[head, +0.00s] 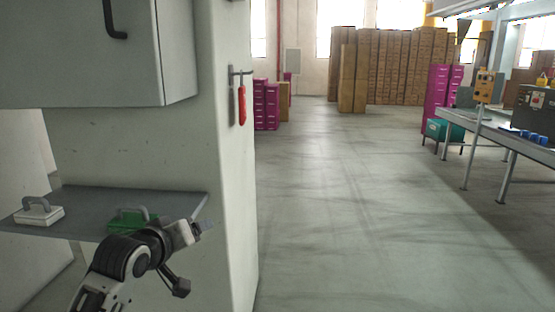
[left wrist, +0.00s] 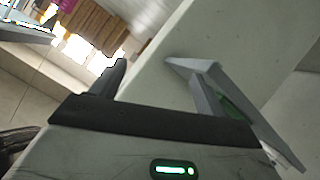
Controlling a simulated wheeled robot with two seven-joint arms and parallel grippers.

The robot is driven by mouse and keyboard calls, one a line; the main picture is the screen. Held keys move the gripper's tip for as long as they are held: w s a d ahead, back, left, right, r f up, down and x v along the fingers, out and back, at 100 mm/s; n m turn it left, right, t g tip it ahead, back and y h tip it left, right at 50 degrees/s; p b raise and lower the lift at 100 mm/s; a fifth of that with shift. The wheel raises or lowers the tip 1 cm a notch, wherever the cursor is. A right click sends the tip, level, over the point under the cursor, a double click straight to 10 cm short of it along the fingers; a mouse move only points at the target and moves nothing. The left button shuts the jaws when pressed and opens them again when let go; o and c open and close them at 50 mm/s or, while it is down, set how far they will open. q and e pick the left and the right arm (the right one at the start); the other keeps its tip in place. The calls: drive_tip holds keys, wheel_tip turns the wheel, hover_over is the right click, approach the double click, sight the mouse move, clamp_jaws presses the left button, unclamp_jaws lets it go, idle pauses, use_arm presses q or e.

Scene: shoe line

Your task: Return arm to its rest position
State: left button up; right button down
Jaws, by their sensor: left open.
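My left arm comes in at the bottom left of the head view, with its left gripper (head: 188,238) beside the front right corner of a grey shelf (head: 85,203). The gripper is open and I see nothing held in it. In the left wrist view one dark finger (left wrist: 113,78) stands up from the gripper body. The shelf (left wrist: 204,88) shows there to the right, close to the gripper; whether they touch I cannot tell. My right gripper is not in view.
A red-handled tool (head: 242,104) hangs on the pillar (head: 225,170). The floor (head: 350,200) to the right is clear, up to a table (head: 505,135).

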use_arm(q)
drive_tip(key=s+d+f+m+g, duration=0.1)
drive_tip(key=s+d+f+m, duration=0.2)
drive_tip(key=s+f, duration=1.1)
drive_tip(key=s+d+f+m, duration=0.1)
drive_tip(key=s+f, duration=0.3)
drive_tip(key=s, duration=0.4)
drive_tip(key=s+d+f+m+g, duration=0.1)
drive_tip(key=s+f+m, duration=0.1)
drive_tip(key=s+f, duration=0.3)
drive_tip(key=s, duration=0.3)
drive_tip(key=shift+f+h, duration=0.2)
drive_tip(key=shift+h, duration=0.2)
